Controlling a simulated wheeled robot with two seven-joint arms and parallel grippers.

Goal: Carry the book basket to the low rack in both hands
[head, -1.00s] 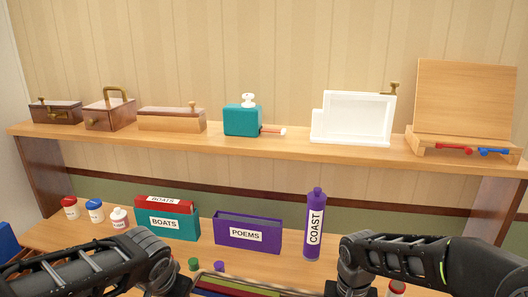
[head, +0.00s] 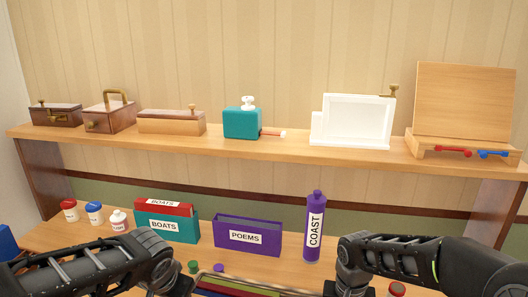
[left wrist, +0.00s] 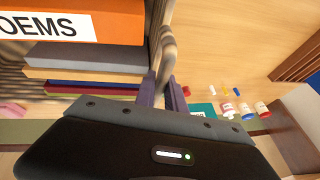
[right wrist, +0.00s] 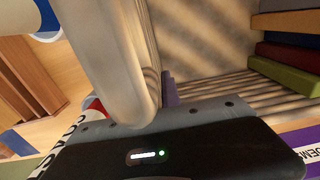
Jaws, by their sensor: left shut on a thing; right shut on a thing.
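The book basket (head: 208,277) shows only as a thin strip at the bottom edge of the head view, between my two forearms, with books lying in it. In the left wrist view my left gripper (left wrist: 165,92) is shut on the basket's pale handle (left wrist: 168,45), beside a stack of books with an orange one labelled "OEMS" (left wrist: 75,22). In the right wrist view my right gripper (right wrist: 168,92) is shut at the other handle (right wrist: 115,60), which hides part of the jaws. Several books (right wrist: 290,60) lie inside there. I cannot identify the low rack.
A desk (head: 290,250) ahead holds a teal BOATS box (head: 165,228), a purple POEMS box (head: 245,237), a purple COAST bottle (head: 314,225) and small jars (head: 95,212). A raised shelf (head: 290,147) behind carries boxes, a white frame (head: 355,118) and a wooden stand (head: 465,100).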

